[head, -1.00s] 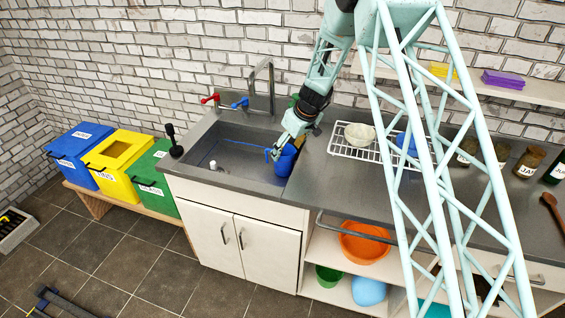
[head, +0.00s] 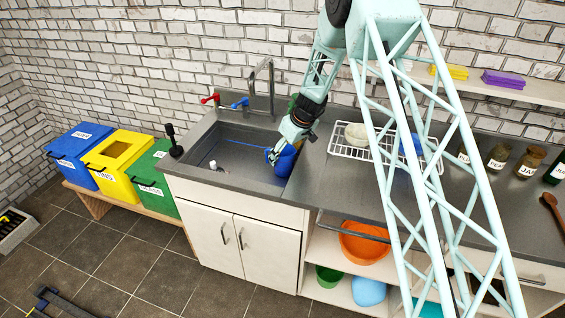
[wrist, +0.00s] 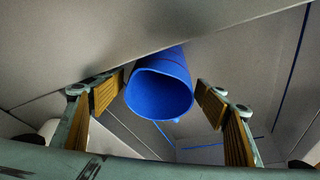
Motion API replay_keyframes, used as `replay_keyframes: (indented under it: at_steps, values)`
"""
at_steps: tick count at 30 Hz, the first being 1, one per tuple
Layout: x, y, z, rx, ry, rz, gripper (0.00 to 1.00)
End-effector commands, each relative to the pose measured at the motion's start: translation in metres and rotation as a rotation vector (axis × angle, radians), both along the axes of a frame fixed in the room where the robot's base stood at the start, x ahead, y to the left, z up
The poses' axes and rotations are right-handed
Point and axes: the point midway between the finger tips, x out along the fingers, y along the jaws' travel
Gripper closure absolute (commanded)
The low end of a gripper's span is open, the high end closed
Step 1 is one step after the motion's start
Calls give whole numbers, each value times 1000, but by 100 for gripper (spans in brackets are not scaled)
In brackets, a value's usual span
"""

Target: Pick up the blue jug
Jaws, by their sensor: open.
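The blue jug (head: 283,160) is in the right part of the sink (head: 228,172), close to its right wall. In the wrist view the blue jug (wrist: 162,88) shows its open mouth towards the camera, centred between the two fingers. My gripper (head: 281,150) is at the jug in the head view and covers part of it. In the wrist view my gripper (wrist: 160,97) is open, with one yellow-padded finger on each side of the jug and a gap visible on both sides. The jug's base is hidden.
A red tap handle (head: 210,99), a blue tap handle (head: 240,103) and a tall faucet (head: 262,80) stand behind the sink. A wire rack (head: 345,152) with a pale bowl (head: 356,135) is on the counter to the right. A small white-topped item (head: 213,164) is in the sink.

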Motion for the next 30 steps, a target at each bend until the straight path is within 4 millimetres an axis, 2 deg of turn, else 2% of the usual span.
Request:
replay_keyframes:
  at_steps: [2, 11, 23, 30]
  values:
    - [0, 0, 0, 0, 0, 0, 34]
    - [0, 0, 0, 0, 0, 0, 62]
    - [0, 0, 2, 0, 0, 0, 64]
    - [0, 0, 18, 0, -1, 1, 64]
